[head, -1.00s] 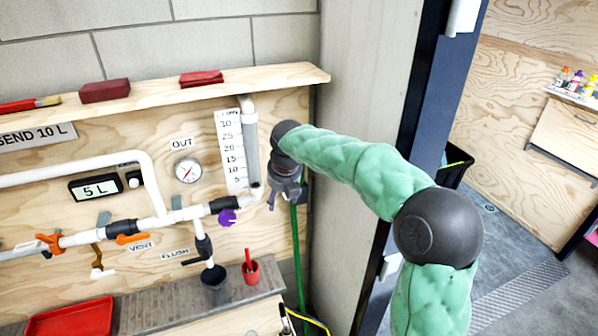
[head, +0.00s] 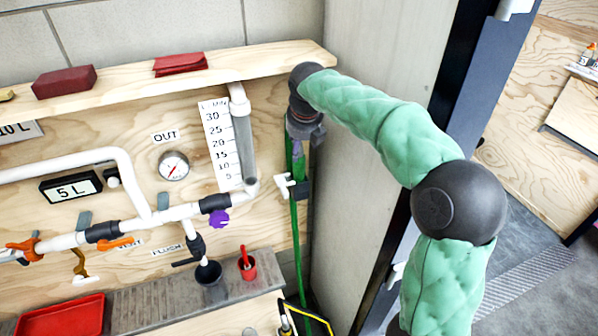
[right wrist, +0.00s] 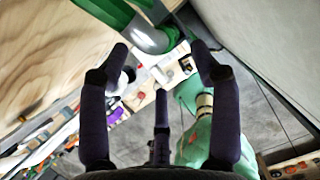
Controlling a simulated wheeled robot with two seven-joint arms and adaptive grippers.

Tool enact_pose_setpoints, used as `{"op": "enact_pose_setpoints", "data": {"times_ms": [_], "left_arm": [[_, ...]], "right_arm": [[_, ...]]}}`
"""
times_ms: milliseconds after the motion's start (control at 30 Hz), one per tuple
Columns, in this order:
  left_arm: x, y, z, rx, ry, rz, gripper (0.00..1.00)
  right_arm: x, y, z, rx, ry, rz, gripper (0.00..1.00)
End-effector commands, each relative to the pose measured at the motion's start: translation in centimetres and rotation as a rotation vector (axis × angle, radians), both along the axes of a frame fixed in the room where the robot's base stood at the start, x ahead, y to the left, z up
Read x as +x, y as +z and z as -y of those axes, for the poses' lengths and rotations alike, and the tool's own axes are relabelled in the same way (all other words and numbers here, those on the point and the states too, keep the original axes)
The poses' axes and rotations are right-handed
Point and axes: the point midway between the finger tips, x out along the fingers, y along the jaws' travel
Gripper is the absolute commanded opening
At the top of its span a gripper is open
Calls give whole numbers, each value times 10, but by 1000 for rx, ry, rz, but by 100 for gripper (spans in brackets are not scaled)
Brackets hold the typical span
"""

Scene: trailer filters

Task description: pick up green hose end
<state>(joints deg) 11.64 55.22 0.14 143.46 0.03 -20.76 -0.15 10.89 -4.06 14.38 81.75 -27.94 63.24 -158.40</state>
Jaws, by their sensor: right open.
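The green hose (head: 295,235) hangs down the wall panel at its right end, beside the concrete pillar. Its upper part shows just below my right gripper (head: 303,130), which points downward. In the right wrist view, green hose parts (right wrist: 108,10) cross the top, and a pale rounded piece lies just beyond the spread fingers of the right gripper (right wrist: 160,58). The right gripper is open, with nothing between its fingers. I cannot tell whether a finger touches the hose. Its upper end is partly hidden by the gripper in the head view. My left gripper is out of view.
A white fitting (head: 284,186) sticks out beside the hose. A wooden shelf (head: 130,90) with red blocks runs above. White pipes (head: 160,215) and a clear tube (head: 243,140) stand left of the gripper. The concrete pillar (head: 375,120) is close on the right.

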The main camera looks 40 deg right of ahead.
Motion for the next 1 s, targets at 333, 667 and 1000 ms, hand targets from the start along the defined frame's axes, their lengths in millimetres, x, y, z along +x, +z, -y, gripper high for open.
{"op": "enact_pose_setpoints", "data": {"times_ms": [333, 667, 1000], "left_arm": [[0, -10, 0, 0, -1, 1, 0], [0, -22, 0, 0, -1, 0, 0], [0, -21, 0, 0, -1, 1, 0]], "right_arm": [[10, -29, 5, 0, 0, -1, 64], [22, -64, 12, 0, -1, 0, 64], [22, -64, 12, 1, -1, 2, 24]]}}
